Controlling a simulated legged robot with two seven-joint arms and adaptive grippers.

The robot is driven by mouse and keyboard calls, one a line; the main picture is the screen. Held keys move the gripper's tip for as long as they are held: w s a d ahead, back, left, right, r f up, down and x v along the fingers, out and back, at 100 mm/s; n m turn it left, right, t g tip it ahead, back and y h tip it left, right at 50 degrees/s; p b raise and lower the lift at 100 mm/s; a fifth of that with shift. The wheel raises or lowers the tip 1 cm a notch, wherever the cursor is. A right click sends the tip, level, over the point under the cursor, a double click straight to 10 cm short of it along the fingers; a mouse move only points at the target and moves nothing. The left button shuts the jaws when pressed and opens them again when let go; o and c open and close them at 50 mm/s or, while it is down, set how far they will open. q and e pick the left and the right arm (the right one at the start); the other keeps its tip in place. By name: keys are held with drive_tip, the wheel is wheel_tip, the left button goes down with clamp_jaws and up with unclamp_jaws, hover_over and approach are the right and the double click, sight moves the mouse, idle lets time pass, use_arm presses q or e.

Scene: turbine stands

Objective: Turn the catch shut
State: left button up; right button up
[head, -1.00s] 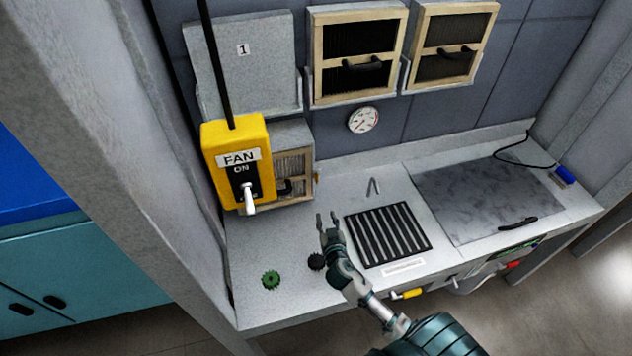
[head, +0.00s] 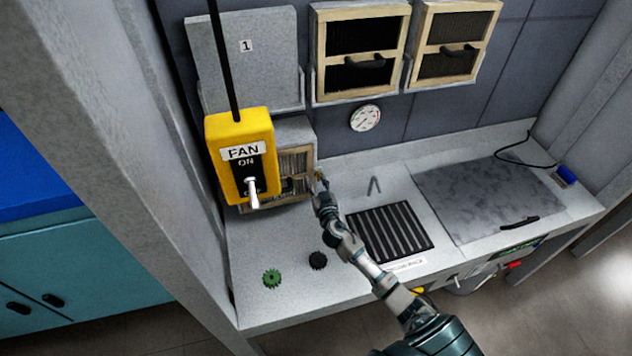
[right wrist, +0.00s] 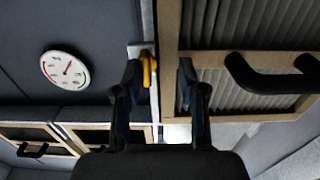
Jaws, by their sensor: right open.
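The catch (right wrist: 148,72) is a small yellow piece on the edge of the wood-framed filter box, seen in the right wrist view. It also shows in the head view (head: 318,174), at the right edge of the filter box (head: 295,162) behind the yellow fan switch. My right gripper (right wrist: 160,72) is open. Its left finger is close beside the catch and its right finger is in front of the wooden frame; I cannot tell whether it touches the catch. In the head view my right gripper (head: 319,188) is at the box's right edge. My left gripper is not in view.
The yellow fan switch box (head: 240,158) hangs in front of the filter box. A green knob (head: 271,278) and a black knob (head: 317,260) are on the bench, with a black grille (head: 392,232) to the right. A gauge (head: 365,118) is on the wall.

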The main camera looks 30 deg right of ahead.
drive_tip(key=shift+w+r, duration=0.15)
drive_tip(key=shift+w+f, duration=0.2)
drive_tip(key=c, duration=0.3)
drive_tip(key=shift+s+d, duration=0.1)
drive_tip(key=shift+d, duration=0.05)
clamp_jaws()
drive_tip(key=shift+d, duration=0.3)
drive_tip(key=shift+s+d+f+m+b, duration=0.1)
drive_tip(key=shift+d+f+m+b, duration=0.2)
drive_tip(key=shift+m+b, duration=0.5)
drive_tip(key=m, duration=0.3)
drive_tip(key=shift+a+r, duration=0.2)
drive_tip(key=shift+a, duration=0.05)
drive_tip(key=shift+a+r+m, duration=0.1)
drive_tip(key=shift+r+m, duration=0.1)
drive_tip(key=shift+m, duration=0.2)
drive_tip(key=shift+f, duration=0.15)
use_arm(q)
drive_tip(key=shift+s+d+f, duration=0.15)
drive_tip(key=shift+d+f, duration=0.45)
